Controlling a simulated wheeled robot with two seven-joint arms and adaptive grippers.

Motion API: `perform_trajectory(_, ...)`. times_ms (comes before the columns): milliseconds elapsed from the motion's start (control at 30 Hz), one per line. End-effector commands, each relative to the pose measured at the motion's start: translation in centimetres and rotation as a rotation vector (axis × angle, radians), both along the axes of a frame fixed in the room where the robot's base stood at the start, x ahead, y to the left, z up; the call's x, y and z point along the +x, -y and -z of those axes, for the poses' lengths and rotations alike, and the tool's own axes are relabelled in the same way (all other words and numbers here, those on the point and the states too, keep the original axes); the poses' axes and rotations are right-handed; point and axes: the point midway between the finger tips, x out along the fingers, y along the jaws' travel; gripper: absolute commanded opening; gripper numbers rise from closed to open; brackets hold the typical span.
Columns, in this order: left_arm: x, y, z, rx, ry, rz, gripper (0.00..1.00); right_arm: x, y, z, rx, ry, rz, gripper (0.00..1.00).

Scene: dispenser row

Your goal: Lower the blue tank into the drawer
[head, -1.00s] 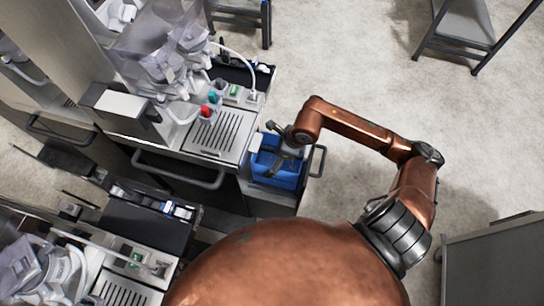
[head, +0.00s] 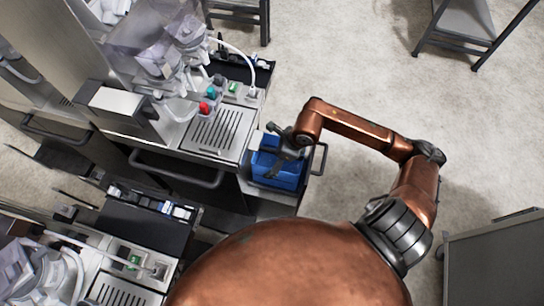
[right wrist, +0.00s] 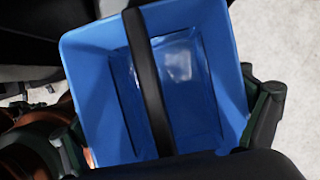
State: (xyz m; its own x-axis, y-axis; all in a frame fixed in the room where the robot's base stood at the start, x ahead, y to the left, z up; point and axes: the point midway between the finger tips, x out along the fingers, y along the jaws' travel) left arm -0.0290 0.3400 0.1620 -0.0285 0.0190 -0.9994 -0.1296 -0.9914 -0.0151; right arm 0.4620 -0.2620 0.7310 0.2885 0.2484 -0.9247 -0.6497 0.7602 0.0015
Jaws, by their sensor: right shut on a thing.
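The blue tank (head: 275,174) is an open box with a black bar across its top. In the head view it sits within the outline of the pulled-out drawer (head: 315,176), beside the dispenser. Whether its bottom touches the drawer floor is hidden. My right gripper (head: 288,147) is over the tank and shut on it; the exact contact is unclear. In the right wrist view the tank (right wrist: 190,85) looks empty, with dark finger parts at both lower sides. My left gripper is not in view.
The dispenser with its slotted drip tray (head: 215,132) stands left of the drawer. A dark handle bar (head: 178,170) sticks out along its front. A second dispenser (head: 125,265) is at lower left. A grey cabinet (head: 495,262) stands at lower right.

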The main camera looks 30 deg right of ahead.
Motion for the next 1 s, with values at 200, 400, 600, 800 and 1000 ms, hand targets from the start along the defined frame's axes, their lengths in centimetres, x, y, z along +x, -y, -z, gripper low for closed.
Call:
perform_trajectory(200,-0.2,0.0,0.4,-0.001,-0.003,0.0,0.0,0.2,-0.1,0.3,0.002,0.006,-0.001,0.35)
perform_trajectory(400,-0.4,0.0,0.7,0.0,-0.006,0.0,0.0,0.2,-0.1,0.8,0.003,0.006,-0.001,0.35)
perform_trajectory(600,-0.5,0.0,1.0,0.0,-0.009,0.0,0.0,0.2,-0.1,1.3,0.003,0.006,-0.001,0.35)
perform_trajectory(800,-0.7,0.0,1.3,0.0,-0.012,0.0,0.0,0.2,-0.1,1.8,0.003,0.006,-0.001,0.35)
perform_trajectory(1000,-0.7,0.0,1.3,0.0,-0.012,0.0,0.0,0.2,-0.1,2.0,0.003,0.007,-0.001,1.0)
